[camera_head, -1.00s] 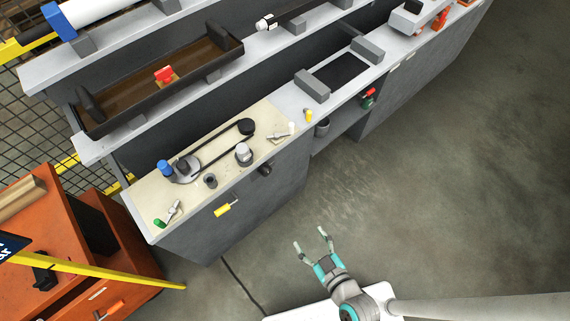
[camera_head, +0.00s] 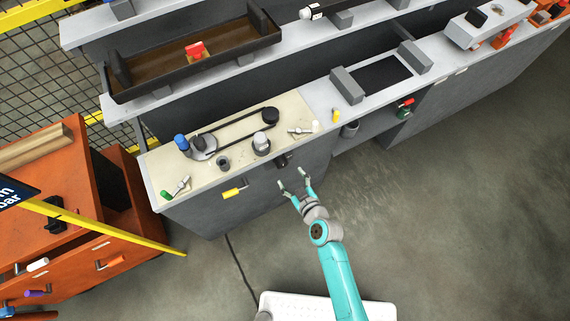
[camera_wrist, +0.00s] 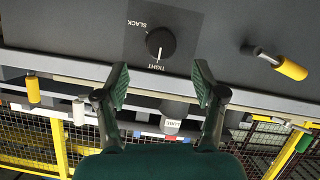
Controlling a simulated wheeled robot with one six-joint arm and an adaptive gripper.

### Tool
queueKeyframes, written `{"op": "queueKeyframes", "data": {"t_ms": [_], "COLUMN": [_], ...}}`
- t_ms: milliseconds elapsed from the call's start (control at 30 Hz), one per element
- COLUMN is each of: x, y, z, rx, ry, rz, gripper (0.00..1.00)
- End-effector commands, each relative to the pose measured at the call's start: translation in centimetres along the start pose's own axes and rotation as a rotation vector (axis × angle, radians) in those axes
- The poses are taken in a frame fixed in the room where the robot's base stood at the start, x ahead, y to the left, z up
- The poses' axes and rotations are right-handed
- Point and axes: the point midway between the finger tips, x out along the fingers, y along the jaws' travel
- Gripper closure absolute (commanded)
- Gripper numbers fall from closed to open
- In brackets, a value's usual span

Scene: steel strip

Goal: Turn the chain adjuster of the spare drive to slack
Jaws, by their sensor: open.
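The chain adjuster is a dark round knob (camera_wrist: 161,42) on the grey cabinet front, with SLACK and TIGHT lettered beside it in the wrist view. Its white mark points toward TIGHT. In the head view the knob (camera_head: 283,160) sits on the front face below the drive. The spare drive, a dark chain loop (camera_head: 236,129) around two wheels, lies on the beige bench top. My gripper (camera_head: 292,184) is open and empty, just in front of the knob and apart from it. In the wrist view the knob lies beyond and between the fingertips (camera_wrist: 160,82).
A yellow-handled lever (camera_wrist: 290,68) sticks out of the same front, left of the knob in the head view (camera_head: 233,192). The beige top (camera_head: 236,165) holds a blue-capped post, cylinders and small tools. An orange cabinet (camera_head: 75,235) stands at left. The floor at right is clear.

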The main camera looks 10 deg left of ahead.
Motion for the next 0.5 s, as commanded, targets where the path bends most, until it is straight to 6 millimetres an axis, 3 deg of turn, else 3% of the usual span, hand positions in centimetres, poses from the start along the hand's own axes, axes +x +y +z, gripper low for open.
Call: {"op": "queueKeyframes", "data": {"t_ms": [200, 500], "x": [3.9, 7.1], "y": [0.0, 0.0], "z": [-0.1, 0.0], "rx": [0.0, 0.002], "ry": [0.001, 0.0], "rz": [0.0, 0.0], "gripper": [0.31, 0.31]}}
